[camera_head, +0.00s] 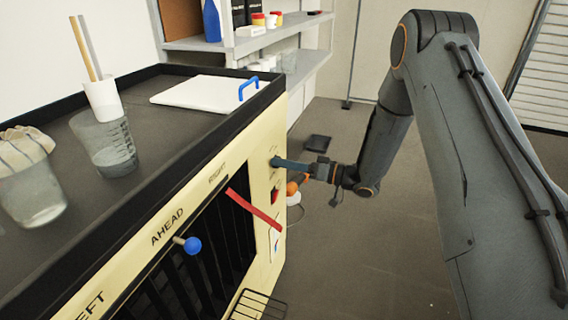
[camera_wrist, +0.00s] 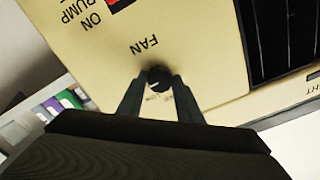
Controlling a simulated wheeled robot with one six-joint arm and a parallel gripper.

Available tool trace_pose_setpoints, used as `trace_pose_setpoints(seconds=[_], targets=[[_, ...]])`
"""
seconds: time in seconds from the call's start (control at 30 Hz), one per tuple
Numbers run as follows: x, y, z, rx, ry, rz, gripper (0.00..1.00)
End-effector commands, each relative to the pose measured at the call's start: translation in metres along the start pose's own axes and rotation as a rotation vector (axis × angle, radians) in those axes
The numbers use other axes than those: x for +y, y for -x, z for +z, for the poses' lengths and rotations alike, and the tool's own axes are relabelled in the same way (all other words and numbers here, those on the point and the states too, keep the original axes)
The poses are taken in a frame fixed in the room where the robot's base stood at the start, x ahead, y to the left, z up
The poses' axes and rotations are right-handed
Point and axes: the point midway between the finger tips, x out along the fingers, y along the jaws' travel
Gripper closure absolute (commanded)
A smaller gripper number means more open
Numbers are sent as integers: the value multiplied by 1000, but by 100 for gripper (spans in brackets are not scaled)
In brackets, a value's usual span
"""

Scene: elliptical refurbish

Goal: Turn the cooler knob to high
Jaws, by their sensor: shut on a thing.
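The cooler (camera_head: 205,195) is a cream panel with a dark top and black louvres. Its black round knob (camera_wrist: 158,80), with a small white mark, sits below the word FAN on the panel in the wrist view. My gripper (camera_wrist: 158,84) has its two fingers on either side of the knob and is shut on it. In the head view my gripper (camera_head: 279,163) reaches the panel's upper right part, where it hides the knob. The small setting labels by the knob are partly covered and too blurred to read.
A blue-ended lever (camera_head: 193,245) and a red strip (camera_head: 254,210) stick out from the louvres. Beakers (camera_head: 104,143) and a white board with a blue handle (camera_head: 205,93) stand on the cooler's top. Shelves (camera_head: 262,40) stand behind. Floor at the right is mostly clear.

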Motion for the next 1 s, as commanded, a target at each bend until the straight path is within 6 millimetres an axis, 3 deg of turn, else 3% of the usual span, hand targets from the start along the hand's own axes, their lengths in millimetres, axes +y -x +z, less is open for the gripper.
trace_pose_setpoints(seconds=[0.4, 0.43, 0.53, 0.83, 1.0], targets=[[0, 0, 0, 0, -7, 1, 90], [0, 0, 0, 0, -7, 1, 63], [0, 0, 0, 0, -7, 1, 49], [0, 2, 0, 0, -6, 0, 49], [1, 20, 0, 1, -6, 3, 49]])
